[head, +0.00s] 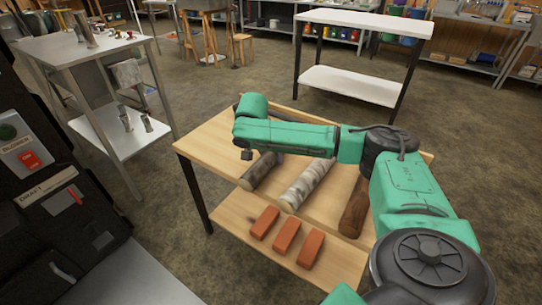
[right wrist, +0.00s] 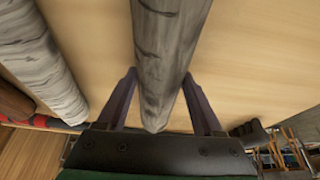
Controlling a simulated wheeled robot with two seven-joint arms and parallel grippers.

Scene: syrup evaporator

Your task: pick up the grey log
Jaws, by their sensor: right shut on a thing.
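The grey log (head: 260,171) lies on the wooden table's top board, at the left of a row of three logs. Its upper part is hidden under my right forearm in the head view. In the right wrist view the grey log (right wrist: 165,45) runs between the two fingers of my right gripper (right wrist: 158,88), one finger along each side. The right gripper is shut on it near one end. The log appears to be still on or very near the board. My left gripper is not in view.
A white birch log (head: 306,185) and a brown log (head: 355,208) lie to the right on the wooden table (head: 217,150). Three orange bricks (head: 286,236) sit on its lower shelf. A steel table (head: 60,48) stands left, a white-topped table (head: 365,20) behind.

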